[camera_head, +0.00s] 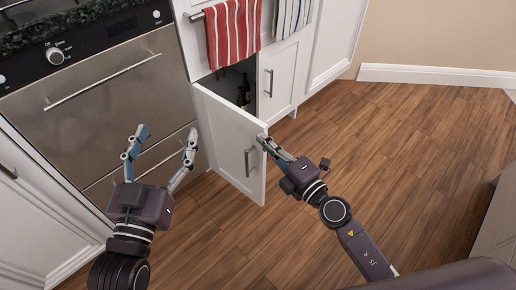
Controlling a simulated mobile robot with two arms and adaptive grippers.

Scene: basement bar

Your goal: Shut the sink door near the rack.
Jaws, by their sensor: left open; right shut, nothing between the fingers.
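The white sink door (229,141) stands open below the towels, swung out from its cabinet toward me, with a metal bar handle (249,162) near its free edge. Behind it the dark cabinet opening (236,86) shows, with bottle-like dark things inside. My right gripper (265,140) is shut and empty, with its fingertips at the upper free corner of the door; I cannot tell if they touch it. My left gripper (166,140) is open and empty in front of the oven, left of the door. No rack can be made out.
A steel oven (100,90) with a long handle stands at left. Wooden floor (400,150) is clear at right.

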